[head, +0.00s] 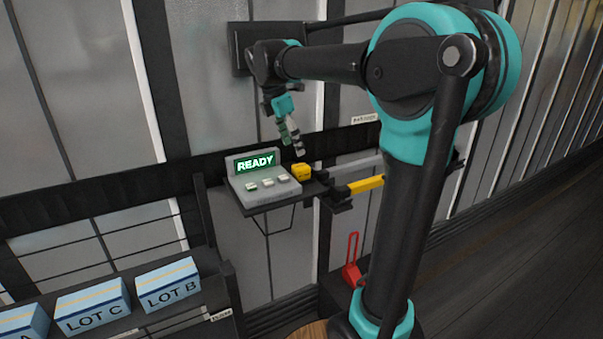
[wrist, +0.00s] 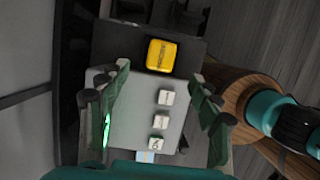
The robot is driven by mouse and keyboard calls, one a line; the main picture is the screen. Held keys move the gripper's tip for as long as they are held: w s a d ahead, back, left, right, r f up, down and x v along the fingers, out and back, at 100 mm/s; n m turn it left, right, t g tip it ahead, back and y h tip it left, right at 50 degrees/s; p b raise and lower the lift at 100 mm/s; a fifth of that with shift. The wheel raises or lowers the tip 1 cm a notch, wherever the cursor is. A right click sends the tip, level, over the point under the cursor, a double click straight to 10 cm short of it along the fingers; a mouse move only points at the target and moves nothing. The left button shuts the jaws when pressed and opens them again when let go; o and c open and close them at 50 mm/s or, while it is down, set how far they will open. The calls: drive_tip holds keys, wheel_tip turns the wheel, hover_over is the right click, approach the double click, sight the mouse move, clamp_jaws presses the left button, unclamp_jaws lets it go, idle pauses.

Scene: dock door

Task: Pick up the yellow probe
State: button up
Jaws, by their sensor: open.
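The yellow probe (head: 301,171) is a small yellow block standing on a dark shelf, just right of the grey console. In the wrist view the yellow probe (wrist: 162,55) shows from above as a rounded square with dark lettering too small to read. My gripper (head: 292,143) is above the shelf, over the console and close to the probe. In the wrist view my gripper (wrist: 157,105) is open and empty, with the console between its fingers. The probe lies beyond the fingertips, apart from them, and is unobstructed.
The grey console (head: 264,190) has a green READY screen and three light buttons. The dark shelf (head: 262,208) is small. A yellow bar (head: 367,185) sits to its right and a red tagged item (head: 351,262) below. Labelled blue boxes, including LOT B (head: 168,287), stand lower left.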

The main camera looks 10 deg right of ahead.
sight(300, 166)
drive_tip(key=x, duration=0.8)
drive_tip(key=shift+f, duration=0.15)
drive_tip(key=shift+s, duration=0.1)
drive_tip(key=c, duration=1.3)
drive_tip(key=shift+c, duration=0.2)
